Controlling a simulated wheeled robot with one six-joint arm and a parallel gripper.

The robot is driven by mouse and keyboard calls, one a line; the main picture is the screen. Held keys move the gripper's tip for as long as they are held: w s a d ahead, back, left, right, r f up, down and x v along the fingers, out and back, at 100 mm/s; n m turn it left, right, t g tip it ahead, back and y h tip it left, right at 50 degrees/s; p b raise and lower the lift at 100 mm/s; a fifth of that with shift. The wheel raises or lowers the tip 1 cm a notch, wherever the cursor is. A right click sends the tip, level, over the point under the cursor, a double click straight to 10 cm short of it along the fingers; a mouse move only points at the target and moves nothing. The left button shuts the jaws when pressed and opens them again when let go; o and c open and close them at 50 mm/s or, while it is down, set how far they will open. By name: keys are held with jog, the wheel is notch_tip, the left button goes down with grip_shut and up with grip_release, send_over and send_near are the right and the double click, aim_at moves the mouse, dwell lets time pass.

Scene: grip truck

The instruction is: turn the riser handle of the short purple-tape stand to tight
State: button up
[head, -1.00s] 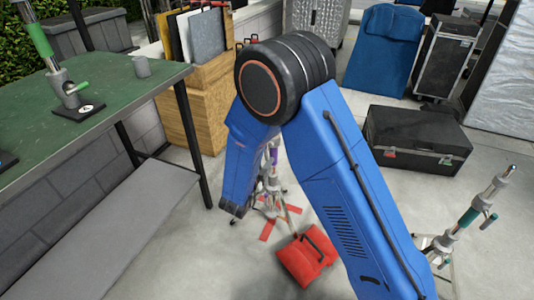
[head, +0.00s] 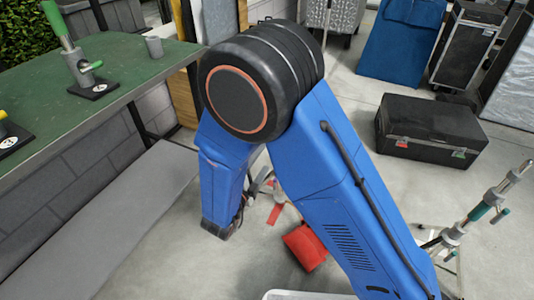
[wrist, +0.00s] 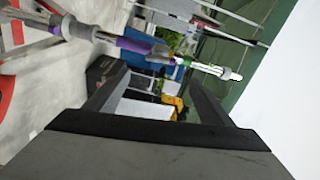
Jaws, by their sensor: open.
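The purple-tape stand crosses the top of the wrist view sideways, with a purple band (wrist: 135,45) on its tube and grey collars. A small grey part near the purple band may be a handle, but it is too blurred to tell its turn. My gripper (wrist: 156,82) is open, with its two dark fingers apart. The stand passes ahead of the fingertips, and nothing is seen held between them. In the head view my blue arm hides the gripper and nearly all of the stand; only some grey leg parts (head: 262,184) show beside the arm.
A red sandbag (head: 305,246) and red floor tape (head: 275,213) lie near the stand's foot. A green-topped table (head: 105,90) stands at left. A green-taped stand (head: 480,212) is at right.

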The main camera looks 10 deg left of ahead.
jog(key=shift+v, duration=1.55)
jog(key=shift+w, duration=0.1)
jog(key=w+d+r+n+g+y, duration=0.5)
jog(key=w+d+r+n+y, duration=0.15)
jog(key=w+r+y, duration=0.45)
jog(key=s+d+r+n+g, duration=0.2)
jog(key=s+d+r+n, duration=0.55)
jog(key=d, duration=0.25)
jog(key=s+d+n+g+h, duration=0.4)
jog(key=s+d+n+g, duration=0.1)
jog(key=s+d, duration=1.7)
jog(key=s+n, duration=0.1)
jog(key=s, duration=0.2)
jog(key=shift+h, duration=0.4)
